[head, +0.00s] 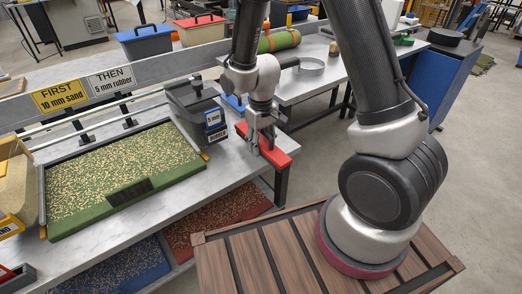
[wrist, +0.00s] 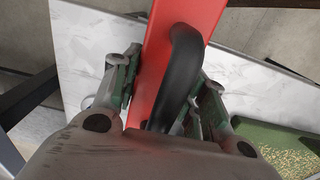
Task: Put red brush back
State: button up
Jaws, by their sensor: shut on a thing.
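The red brush (head: 277,157) is a long red block at the right end of the grey bench (head: 232,178). In the wrist view the red brush (wrist: 181,22) runs up the middle, with a black arched handle (wrist: 184,70) on it. My gripper (head: 262,143) is shut on the brush from above; in the wrist view its green-padded fingers (wrist: 160,95) stand on both sides of the handle. The brush's underside is hidden, and I cannot tell whether it touches the bench.
A green turf tray (head: 120,180) with speckled granules lies on the bench left. A grey hopper box (head: 192,105) labelled 5 mm rubber stands just left of the brush. Signs (head: 85,88) read first sand, then rubber. A second table (head: 300,85) behind holds a green roll (head: 279,41).

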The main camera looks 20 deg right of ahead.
jog(key=shift+f, duration=1.6)
jog(key=shift+f, duration=0.15)
jog(key=o, duration=1.2)
notch_tip(320, 180, up, 12)
jog(key=shift+r, duration=0.2)
jog(key=s+d+r+m+t, duration=0.1)
jog(key=s+d+r+t, duration=0.1)
jog(key=s+d+r, duration=0.5)
jog(key=s+d+r+m+t, duration=0.2)
jog(key=s+d+r, duration=0.6)
jog(key=s+r, duration=0.4)
jog(key=shift+r+m, duration=0.3)
jog(key=shift+r, duration=0.6)
